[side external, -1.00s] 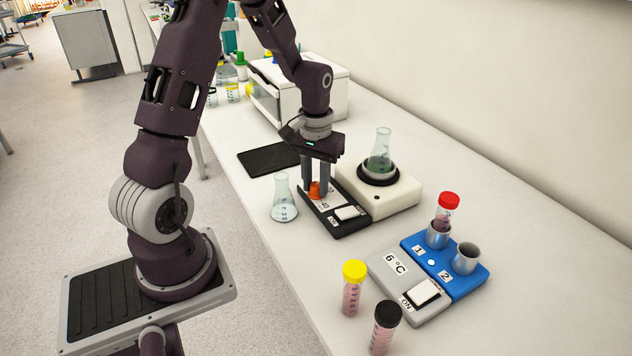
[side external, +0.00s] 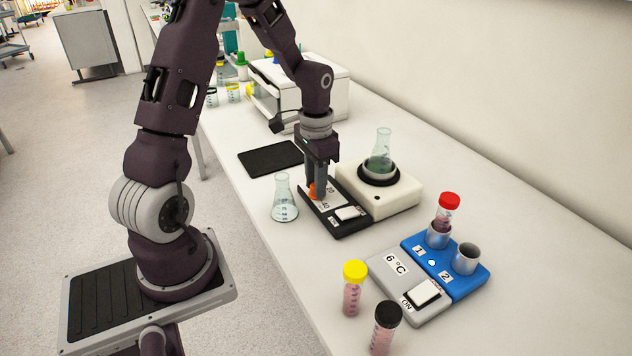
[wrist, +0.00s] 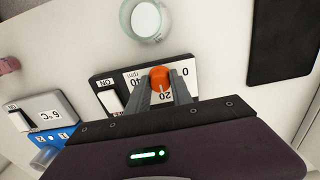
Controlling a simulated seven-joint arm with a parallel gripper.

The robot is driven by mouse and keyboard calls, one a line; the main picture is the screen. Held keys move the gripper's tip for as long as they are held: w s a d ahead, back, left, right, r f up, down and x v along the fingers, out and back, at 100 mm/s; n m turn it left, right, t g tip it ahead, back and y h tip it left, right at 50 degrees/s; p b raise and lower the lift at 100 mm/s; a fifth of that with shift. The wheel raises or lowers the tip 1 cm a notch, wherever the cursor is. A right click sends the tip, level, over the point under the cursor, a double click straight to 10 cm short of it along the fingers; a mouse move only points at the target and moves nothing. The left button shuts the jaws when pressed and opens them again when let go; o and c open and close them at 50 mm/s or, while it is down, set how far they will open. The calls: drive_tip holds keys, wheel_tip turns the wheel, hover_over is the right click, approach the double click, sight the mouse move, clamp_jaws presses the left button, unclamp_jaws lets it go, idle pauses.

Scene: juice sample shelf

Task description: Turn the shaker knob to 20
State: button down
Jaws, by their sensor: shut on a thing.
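The orange shaker knob (wrist: 159,77) sits on the black control panel (side external: 347,229), beside a white dial plate marked 0, 20 and 40 rpm. My gripper (side external: 317,191) points straight down with its fingers shut on the knob. In the wrist view, the fingers of my gripper (wrist: 161,82) lie on either side of the knob, and the 20 mark shows between them. I cannot tell exactly which mark the knob points to. The white shaker (side external: 398,198) stands beside the panel, with a flask of green liquid (side external: 379,160) in its dark ring.
A white rocker switch (side external: 349,213) is on the panel near my gripper. A clear flask (side external: 284,200) stands close on the left. A black mat (side external: 270,158) lies behind. A cooler with a blue tube holder (side external: 467,283) and two capped tubes are in front.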

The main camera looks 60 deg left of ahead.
idle(0.4)
drive_tip(key=c, duration=1.1)
unclamp_jaws()
drive_tip(key=shift+c, duration=0.2)
wheel_tip(320, 180, up, 7)
drive_tip(key=shift+r, duration=0.1)
drive_tip(key=s+d+r+t+y, duration=0.1)
drive_tip(key=s+d+r+t, duration=0.1)
drive_tip(key=s+d+r, duration=0.5)
drive_tip(key=s+d+r+t+h, duration=0.1)
drive_tip(key=s+d+r+t, duration=0.2)
drive_tip(key=s+d, duration=0.6)
wheel_tip(320, 180, up, 2)
drive_tip(key=shift+s+d+r+t, duration=0.2)
drive_tip(key=shift+s+d+t, duration=0.15)
drive_tip(key=shift+s, duration=0.15)
